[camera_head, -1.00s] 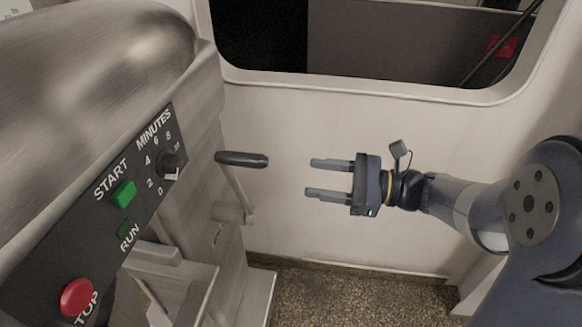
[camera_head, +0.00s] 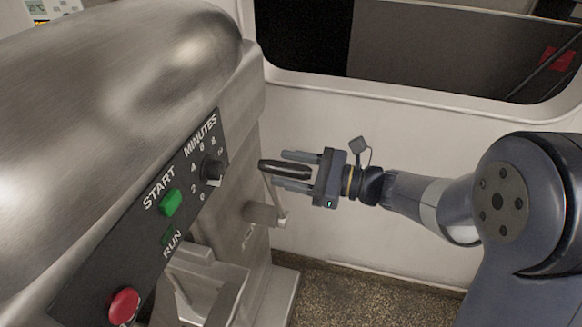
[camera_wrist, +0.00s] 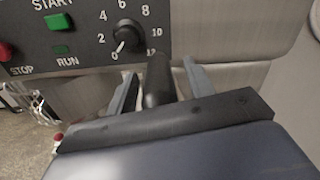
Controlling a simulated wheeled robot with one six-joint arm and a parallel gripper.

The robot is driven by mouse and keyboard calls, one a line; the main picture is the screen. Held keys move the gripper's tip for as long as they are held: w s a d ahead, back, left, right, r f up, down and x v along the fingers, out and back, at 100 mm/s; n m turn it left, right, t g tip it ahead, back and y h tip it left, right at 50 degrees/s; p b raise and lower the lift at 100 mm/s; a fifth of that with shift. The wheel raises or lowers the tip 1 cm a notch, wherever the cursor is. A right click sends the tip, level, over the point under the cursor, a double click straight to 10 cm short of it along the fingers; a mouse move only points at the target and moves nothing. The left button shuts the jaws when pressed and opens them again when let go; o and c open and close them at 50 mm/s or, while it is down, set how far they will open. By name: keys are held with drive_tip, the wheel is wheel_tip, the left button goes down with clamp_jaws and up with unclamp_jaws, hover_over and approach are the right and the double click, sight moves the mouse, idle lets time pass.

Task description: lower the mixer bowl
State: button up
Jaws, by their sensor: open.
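The mixer (camera_head: 100,110) is a large metal machine filling the left of the head view. A lever with a dark handle (camera_head: 284,168) sticks out from its right side, above a metal pivot (camera_head: 262,213). My gripper (camera_head: 288,171) is open, with its fingers pointing left at the mixer and the handle overlapping them. In the wrist view the handle (camera_wrist: 158,82) stands between the two open fingers (camera_wrist: 158,88), with a gap visible on each side. The mixer bowl cannot be made out clearly in either view.
The mixer's panel carries a green start button (camera_head: 171,203), a red stop button (camera_head: 124,305) and a minutes dial (camera_head: 211,169), close to my fingers. A pale wall (camera_head: 340,125) with a window opening stands behind. Speckled floor (camera_head: 350,295) lies clear below.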

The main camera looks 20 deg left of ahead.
clamp_jaws()
idle(0.4)
